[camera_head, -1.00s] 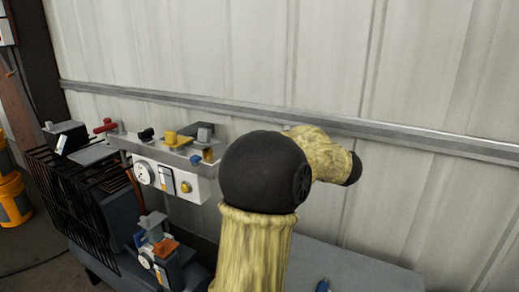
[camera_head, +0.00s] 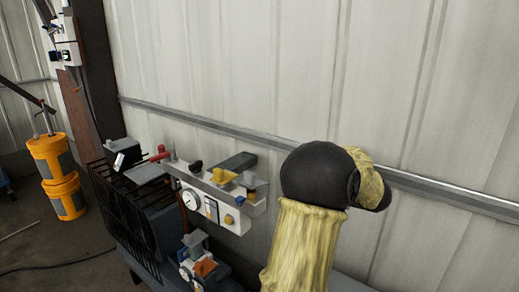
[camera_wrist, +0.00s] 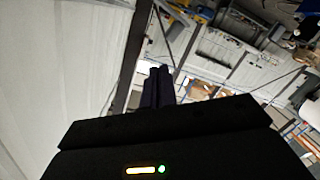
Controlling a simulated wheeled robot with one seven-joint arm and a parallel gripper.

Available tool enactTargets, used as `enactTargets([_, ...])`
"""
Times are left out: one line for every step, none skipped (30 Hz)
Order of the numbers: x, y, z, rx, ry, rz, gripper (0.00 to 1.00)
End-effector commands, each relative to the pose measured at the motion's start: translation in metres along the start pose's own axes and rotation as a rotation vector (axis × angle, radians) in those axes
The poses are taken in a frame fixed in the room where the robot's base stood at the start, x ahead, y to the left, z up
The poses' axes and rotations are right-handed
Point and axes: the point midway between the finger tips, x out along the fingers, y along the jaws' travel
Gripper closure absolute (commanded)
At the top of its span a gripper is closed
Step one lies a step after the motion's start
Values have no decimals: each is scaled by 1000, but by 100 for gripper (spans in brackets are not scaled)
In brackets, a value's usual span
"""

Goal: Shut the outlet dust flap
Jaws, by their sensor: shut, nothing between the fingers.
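A grey valve unit (camera_head: 229,219) with a dial gauge (camera_head: 190,200) stands by the wall in the head view. A dark grey flat plate (camera_head: 237,161) lies along its top rear, beside yellow and grey parts. This plate may be the outlet dust flap, but I cannot be sure which part that is or how far it stands open. My gripper shows only in the wrist view (camera_wrist: 158,88), its dark fingers together and empty, away from the valve unit. In the head view my arm stands right of the unit and my gripper is hidden.
A black wire rack (camera_head: 120,215) stands left of the unit, with a red-handled part (camera_head: 160,154) near it. A smaller gauge assembly (camera_head: 197,262) sits in front. Orange containers (camera_head: 62,176) stand on the floor at left. A ribbed wall (camera_head: 230,70) with a rail closes the back.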

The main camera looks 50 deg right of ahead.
Motion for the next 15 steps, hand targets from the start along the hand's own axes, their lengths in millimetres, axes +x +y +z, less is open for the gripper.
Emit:
enactTargets([0, 10, -12, 58, -7, -7, 100])
enactTargets([1, 12, -14, 94, -10, -11, 100])
enactTargets([2, 15, -16, 144, -15, -16, 100])
enactTargets([3, 17, -18, 181, -19, -20, 100])
enactTargets([4, 19, -19, 217, -23, -23, 100])
enactTargets([4, 21, -21, 267, -30, -28, 100])
enactTargets([5, 23, -23, 303, -35, -32, 100])
enactTargets([6, 24, -24, 340, -39, -36, 100])
enactTargets([7, 27, -27, 388, -45, -41, 100])
enactTargets([8, 28, -29, 425, -50, -44, 100])
enactTargets([8, 30, -30, 462, -55, -47, 100])
enactTargets([10, 32, -33, 510, -61, -51, 100])
enactTargets([10, 34, -35, 546, -66, -53, 100])
enactTargets([11, 35, -37, 583, -71, -56, 100])
enactTargets([12, 37, -39, 631, -78, -60, 100])
